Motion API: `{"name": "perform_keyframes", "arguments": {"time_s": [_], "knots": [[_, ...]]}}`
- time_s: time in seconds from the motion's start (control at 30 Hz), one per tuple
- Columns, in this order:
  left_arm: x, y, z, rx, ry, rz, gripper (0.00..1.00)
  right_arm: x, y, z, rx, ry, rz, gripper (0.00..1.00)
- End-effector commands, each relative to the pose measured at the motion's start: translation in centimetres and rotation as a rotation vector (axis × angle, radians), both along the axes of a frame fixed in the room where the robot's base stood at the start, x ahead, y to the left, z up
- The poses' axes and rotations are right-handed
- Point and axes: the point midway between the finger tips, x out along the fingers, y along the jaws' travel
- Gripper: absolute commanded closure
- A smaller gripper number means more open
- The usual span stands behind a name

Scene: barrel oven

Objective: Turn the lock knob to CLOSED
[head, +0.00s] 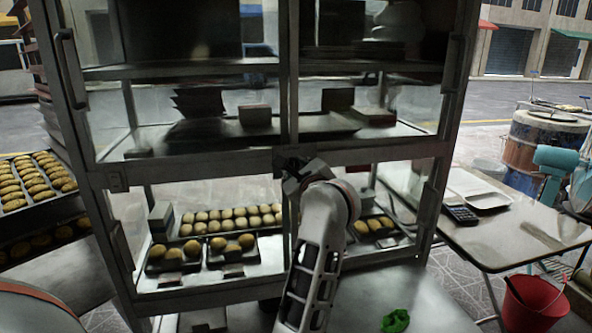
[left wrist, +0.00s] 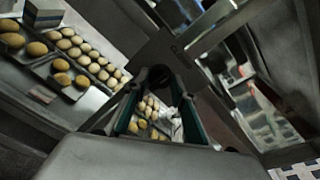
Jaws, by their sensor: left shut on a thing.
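My left gripper (head: 299,171) is at the middle crossbar of the metal glass-fronted cabinet (head: 205,167), where the centre post meets it. In the left wrist view its two green-lined fingers (left wrist: 168,84) are closed in on a small dark part at the crossbar, which looks like the lock knob. My gripper and wrist hide the knob in the head view. My right gripper is not in view.
Trays of buns (head: 231,219) sit on the cabinet's lower shelf. More bun trays (head: 33,183) stand at the left. A side table (head: 515,232) with a calculator (head: 460,214) stands at the right, with a red bucket (head: 535,304) below. A green crumpled item (head: 395,321) lies in front.

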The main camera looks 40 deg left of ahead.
Motion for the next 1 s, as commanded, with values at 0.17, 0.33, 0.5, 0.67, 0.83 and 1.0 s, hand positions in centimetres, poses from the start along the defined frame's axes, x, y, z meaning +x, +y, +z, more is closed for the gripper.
{"name": "perform_keyframes", "arguments": {"time_s": [0.17,0.33,0.5,0.67,0.83,1.0], "knots": [[0.0,0.0,0.0,-0.003,-0.002,0.000,0.96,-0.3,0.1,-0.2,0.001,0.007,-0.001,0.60],[0.0,0.0,0.0,-0.002,-0.001,0.000,0.58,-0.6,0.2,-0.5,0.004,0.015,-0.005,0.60],[0.0,0.0,0.0,-0.001,-0.001,0.000,0.58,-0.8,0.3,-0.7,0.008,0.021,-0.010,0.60],[0.0,0.0,0.1,0.003,0.003,-0.001,0.58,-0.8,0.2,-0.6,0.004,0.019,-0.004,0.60],[0.0,0.0,0.5,0.054,0.059,0.000,0.58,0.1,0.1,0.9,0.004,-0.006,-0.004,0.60],[0.0,0.0,0.9,0.180,0.199,0.000,0.58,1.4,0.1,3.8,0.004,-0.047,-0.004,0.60]]}}
